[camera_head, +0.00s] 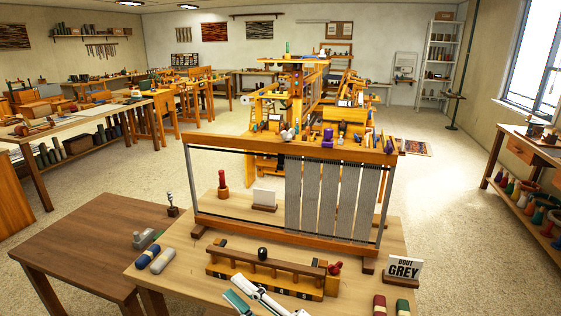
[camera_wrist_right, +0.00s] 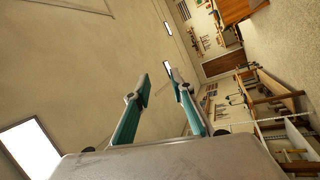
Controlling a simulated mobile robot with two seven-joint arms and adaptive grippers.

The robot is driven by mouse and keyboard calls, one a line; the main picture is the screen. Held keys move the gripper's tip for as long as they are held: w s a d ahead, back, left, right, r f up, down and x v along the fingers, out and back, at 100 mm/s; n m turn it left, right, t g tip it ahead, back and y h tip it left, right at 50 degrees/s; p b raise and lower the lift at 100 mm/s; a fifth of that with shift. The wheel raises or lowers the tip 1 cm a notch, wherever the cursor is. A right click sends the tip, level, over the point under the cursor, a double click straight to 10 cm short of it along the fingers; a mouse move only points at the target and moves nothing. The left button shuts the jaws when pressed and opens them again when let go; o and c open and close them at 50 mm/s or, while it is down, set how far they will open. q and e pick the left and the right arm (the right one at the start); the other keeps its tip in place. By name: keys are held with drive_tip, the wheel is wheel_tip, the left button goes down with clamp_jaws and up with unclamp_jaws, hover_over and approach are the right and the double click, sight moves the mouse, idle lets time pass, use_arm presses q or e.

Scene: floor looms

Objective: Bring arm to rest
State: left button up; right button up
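My right gripper (camera_head: 241,298) shows at the bottom edge of the head view, with teal finger pads and pale links. It is in front of a wooden rack and appears over the near table. In the right wrist view its two teal fingers (camera_wrist_right: 161,88) are spread apart with nothing between them. My left gripper is in neither view.
The floor at right (camera_head: 450,225) is clear.

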drive_tip(key=d+f+m+t+h, duration=0.3)
drive_tip(key=d+f+m+h, duration=0.7)
drive_tip(key=d+f+m, duration=0.65)
drive_tip(key=s+d+f+m+g+h, duration=0.4)
drive_tip(key=s+d+f, duration=0.8)
drive_tip(key=f, duration=0.4)
drive_tip(key=shift+s+d+f+g+h, duration=0.2)
drive_tip(key=shift+s+d+g+h, duration=0.1)
drive_tip(key=shift+s+h, duration=0.45)
drive_tip(key=shift+o, duration=0.2)
drive_tip(key=shift+s, duration=0.1)
